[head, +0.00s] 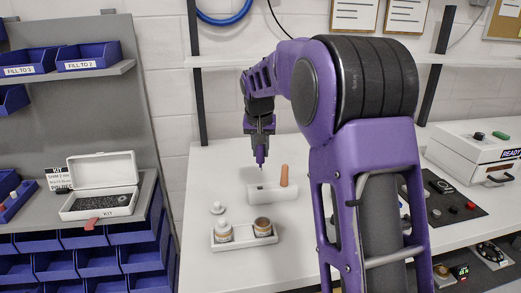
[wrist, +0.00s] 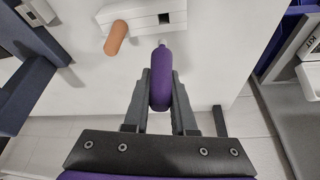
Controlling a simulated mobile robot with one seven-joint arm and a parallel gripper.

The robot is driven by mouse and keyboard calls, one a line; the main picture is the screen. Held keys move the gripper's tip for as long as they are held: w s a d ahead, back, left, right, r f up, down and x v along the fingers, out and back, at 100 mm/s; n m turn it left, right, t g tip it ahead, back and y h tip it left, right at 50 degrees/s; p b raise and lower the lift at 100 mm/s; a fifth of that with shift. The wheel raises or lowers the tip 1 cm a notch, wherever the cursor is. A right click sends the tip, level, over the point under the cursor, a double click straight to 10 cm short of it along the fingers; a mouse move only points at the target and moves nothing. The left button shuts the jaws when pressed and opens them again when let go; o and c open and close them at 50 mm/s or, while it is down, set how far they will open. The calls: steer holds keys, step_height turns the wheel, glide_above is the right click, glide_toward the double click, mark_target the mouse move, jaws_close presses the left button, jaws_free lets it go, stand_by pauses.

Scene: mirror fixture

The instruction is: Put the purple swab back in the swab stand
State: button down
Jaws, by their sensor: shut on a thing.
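My gripper (head: 259,143) is shut on the purple swab (head: 260,156), which points down above the bench. The wrist view shows the swab's thick purple handle (wrist: 162,78) between the two fingers of my gripper (wrist: 160,108), with a small pale tip at its far end. The white swab stand (head: 272,195) is just below the swab in the head view; it also shows at the top of the wrist view (wrist: 140,20). An orange-brown swab (head: 284,175) stands upright at the stand's right end. The purple swab appears apart from the stand; the exact gap is unclear.
A white tray (head: 244,242) with two jars and a small white lid (head: 217,208) are in front of the stand. An open kit box (head: 98,205) is on the left shelf. A white box (head: 470,150) stands at right. The bench behind the stand is clear.

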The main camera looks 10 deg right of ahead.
mark_target(260, 170)
steer(key=shift+f+b, duration=1.55)
steer(key=shift+f, duration=1.05)
steer(key=shift+f+b, duration=0.95)
steer(key=shift+f, duration=0.95)
stand_by(0.4)
steer(key=c, duration=0.7)
jaws_free()
steer(key=shift+o, duration=0.2)
steer(key=shift+r, duration=0.1)
steer(key=p+v, duration=0.2)
steer(key=v, duration=1.5)
steer(key=shift+r+p, duration=0.15)
steer(key=shift+p, duration=0.2)
steer(key=shift+s, duration=0.1)
